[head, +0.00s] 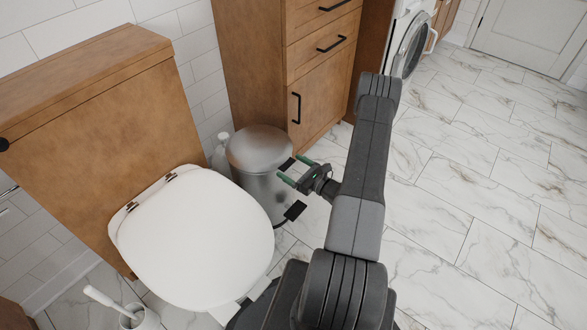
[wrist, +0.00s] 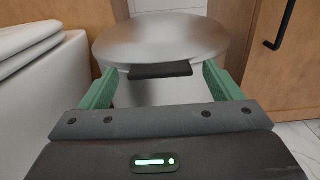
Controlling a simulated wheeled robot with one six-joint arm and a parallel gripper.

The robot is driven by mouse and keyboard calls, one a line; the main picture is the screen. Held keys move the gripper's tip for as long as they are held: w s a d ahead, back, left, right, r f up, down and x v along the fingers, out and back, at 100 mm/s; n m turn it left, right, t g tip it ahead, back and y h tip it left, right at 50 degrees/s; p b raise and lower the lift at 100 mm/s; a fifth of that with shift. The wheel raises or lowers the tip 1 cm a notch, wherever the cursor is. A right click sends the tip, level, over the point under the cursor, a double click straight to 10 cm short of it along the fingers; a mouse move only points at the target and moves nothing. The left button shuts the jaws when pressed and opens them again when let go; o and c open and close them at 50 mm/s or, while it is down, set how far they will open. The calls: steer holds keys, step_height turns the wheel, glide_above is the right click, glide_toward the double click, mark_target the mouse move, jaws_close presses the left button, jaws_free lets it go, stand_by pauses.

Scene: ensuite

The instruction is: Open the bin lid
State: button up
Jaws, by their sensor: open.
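A round metal bin (head: 262,165) stands on the floor between the toilet and the wooden cabinet. Its domed lid (head: 257,148) is down. A black tab (wrist: 160,70) sticks out from the front rim of the lid in the wrist view. A black pedal (head: 295,210) is at the bin's foot. My gripper (head: 291,171) is at the front of the bin, at about lid height. Its green fingers are open and stand to either side of the tab in the wrist view (wrist: 160,84). I cannot tell whether anything touches.
A toilet with a closed white lid (head: 194,241) is close on the left. A wooden cabinet (head: 318,91) with black handles is behind the bin on the right. A white bottle (head: 222,152) stands behind the bin. Marble-tiled floor (head: 480,200) on the right is clear.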

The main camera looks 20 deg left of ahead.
steer(key=c, duration=1.4)
steer(key=w+a+r+g+h+p, duration=0.1)
steer(key=a+r+h+p, duration=0.3)
steer(key=r+p, duration=0.55)
steer(key=w+a+r+g+h+p, duration=0.2)
steer(key=a+r+h+p, duration=0.2)
steer(key=r+p, duration=0.6)
steer(key=w+a+r+p, duration=0.2)
steer(key=a+r+p, duration=0.2)
steer(key=a, duration=0.3)
steer(key=w+a+r+p, duration=0.3)
steer(key=a+r+p, duration=0.1)
steer(key=a, duration=0.3)
steer(key=shift+a+r+p, duration=0.3)
steer(key=shift+a+r, duration=0.1)
steer(key=shift+r, duration=0.05)
steer(key=shift+w+a, duration=0.2)
steer(key=shift+a, duration=0.35)
